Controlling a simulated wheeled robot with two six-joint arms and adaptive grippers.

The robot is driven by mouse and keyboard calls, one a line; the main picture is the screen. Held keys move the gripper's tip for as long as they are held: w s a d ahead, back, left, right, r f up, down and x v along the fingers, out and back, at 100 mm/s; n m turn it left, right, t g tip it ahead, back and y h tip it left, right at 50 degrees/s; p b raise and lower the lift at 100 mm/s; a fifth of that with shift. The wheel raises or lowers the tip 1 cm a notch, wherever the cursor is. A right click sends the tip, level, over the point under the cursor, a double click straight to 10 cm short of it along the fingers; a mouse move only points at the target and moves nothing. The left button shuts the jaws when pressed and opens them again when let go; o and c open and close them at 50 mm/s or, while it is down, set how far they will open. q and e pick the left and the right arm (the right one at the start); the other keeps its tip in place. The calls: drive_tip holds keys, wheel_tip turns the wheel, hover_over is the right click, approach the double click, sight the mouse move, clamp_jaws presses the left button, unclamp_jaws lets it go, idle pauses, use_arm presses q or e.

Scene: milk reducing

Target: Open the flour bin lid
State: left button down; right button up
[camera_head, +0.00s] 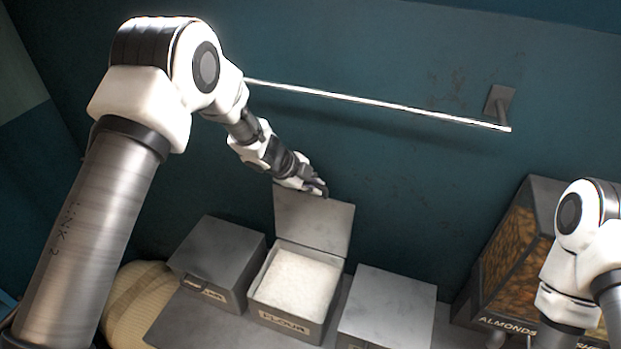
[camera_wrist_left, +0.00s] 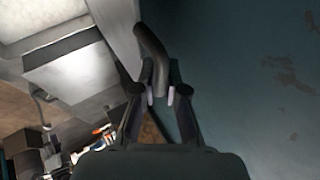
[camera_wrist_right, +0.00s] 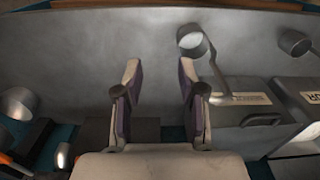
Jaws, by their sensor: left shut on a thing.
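The grey flour bin (camera_head: 287,322), labelled FLOUR, stands in the middle of the row of bins in the head view, with white flour (camera_head: 296,280) showing inside. Its lid (camera_head: 318,228) stands raised at the back, near the wall. My left gripper (camera_head: 319,189) is at the lid's top edge. In the left wrist view, my left gripper (camera_wrist_left: 162,96) is shut on the dark curved lid handle (camera_wrist_left: 152,48). In the right wrist view, my right gripper (camera_wrist_right: 158,78) has its fingers apart with nothing between them.
Closed grey bins stand left (camera_head: 216,258) and right (camera_head: 388,305) of the flour bin. An almond dispenser (camera_head: 515,255) is at the right. A metal rail (camera_head: 400,106) crosses the wall above. In the right wrist view, a metal scoop (camera_wrist_right: 194,44) lies beyond the right fingers.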

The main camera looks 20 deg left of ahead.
use_arm(q)
drive_tip(key=shift+w, duration=0.15)
idle(0.3)
drive_tip(key=c, duration=1.2)
unclamp_jaws()
drive_tip(key=shift+f, duration=0.1)
